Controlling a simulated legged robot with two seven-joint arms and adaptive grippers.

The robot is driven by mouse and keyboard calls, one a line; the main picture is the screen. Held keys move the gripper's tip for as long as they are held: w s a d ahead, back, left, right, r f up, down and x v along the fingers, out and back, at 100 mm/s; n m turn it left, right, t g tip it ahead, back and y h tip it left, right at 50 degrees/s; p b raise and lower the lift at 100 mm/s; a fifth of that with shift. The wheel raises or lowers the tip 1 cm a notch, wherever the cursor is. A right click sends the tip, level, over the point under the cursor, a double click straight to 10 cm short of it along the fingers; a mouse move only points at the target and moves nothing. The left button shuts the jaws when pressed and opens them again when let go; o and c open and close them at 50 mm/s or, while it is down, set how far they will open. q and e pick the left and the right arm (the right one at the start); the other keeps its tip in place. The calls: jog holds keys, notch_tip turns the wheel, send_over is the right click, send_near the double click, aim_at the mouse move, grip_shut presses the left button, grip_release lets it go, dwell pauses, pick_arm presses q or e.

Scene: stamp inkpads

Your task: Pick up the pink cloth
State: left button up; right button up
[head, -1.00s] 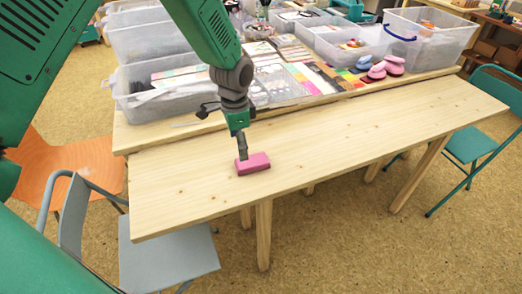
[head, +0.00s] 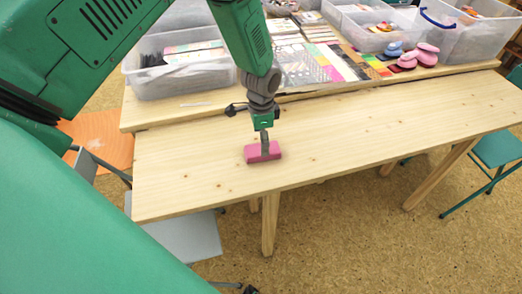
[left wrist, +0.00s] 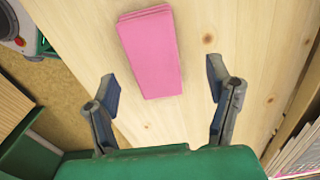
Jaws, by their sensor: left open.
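The pink cloth (head: 262,152) is a folded block lying flat on the bare wooden table near its front edge. In the left wrist view the pink cloth (left wrist: 151,52) lies ahead of the fingertips, a little left of the middle between them. My left gripper (head: 264,140) is just above or behind the cloth in the head view. In the left wrist view my left gripper (left wrist: 163,82) is open, with its fingers wide apart and nothing between the tips. My right gripper is in neither view.
The wooden table (head: 370,130) is clear around the cloth. Behind it, a clear bin (head: 185,75), colored sheets (head: 345,62) and pink stamp pads (head: 425,55) stand on a raised back surface. A grey chair (head: 185,245) is at the front left and a teal chair (head: 500,150) at the right.

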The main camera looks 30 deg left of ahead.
pick_arm(q)
jog(key=f, duration=0.3)
jog(key=shift+s+d+f, duration=0.15)
jog(key=shift+d+f, duration=0.4)
jog(key=shift+d, duration=0.05)
jog(key=shift+a, duration=0.15)
jog(key=shift+c, duration=0.4)
jog(key=shift+a+f, duration=0.1)
jog(key=shift+a, duration=0.25)
jog(key=c, duration=1.2)
jog(key=shift+o, duration=0.2)
jog(key=shift+d, duration=0.1)
jog(key=shift+d+r, duration=0.1)
jog(key=shift+r, duration=0.1)
notch_tip(320, 180, up, 10)
jog(key=shift+f, duration=0.15)
